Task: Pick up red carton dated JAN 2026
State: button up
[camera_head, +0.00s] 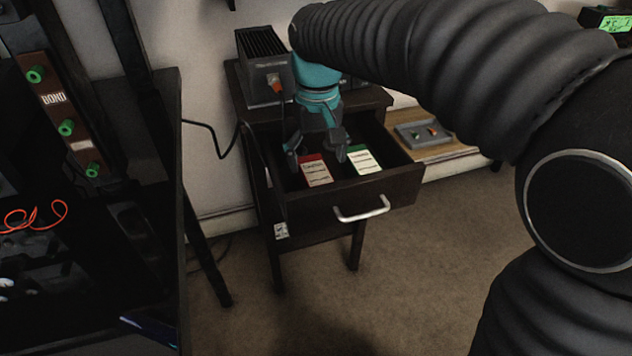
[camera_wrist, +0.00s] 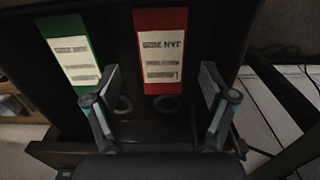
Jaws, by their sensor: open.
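A red carton (camera_head: 316,173) with a cream label lies in the open drawer (camera_head: 350,196). A green carton (camera_head: 363,161) with a similar label lies to its right. In the wrist view, the red carton (camera_wrist: 162,20) is near the top centre and the green carton (camera_wrist: 73,30) is to its left.
A dark slotted box (camera_head: 264,68) with an orange-red part stands on the cabinet top behind the drawer. A grey tray (camera_head: 423,133) lies on a low wooden surface to the right. A dark rack (camera_head: 70,125) with green knobs stands at left. The carpet in front is clear.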

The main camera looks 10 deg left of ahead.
aim_at(316, 172)
notch_tip(316, 172, down, 5)
jog(key=shift+s+f, duration=0.1)
jog(key=shift+s, duration=0.05)
jog(key=c, duration=1.3)
jog(key=shift+c, duration=0.2)
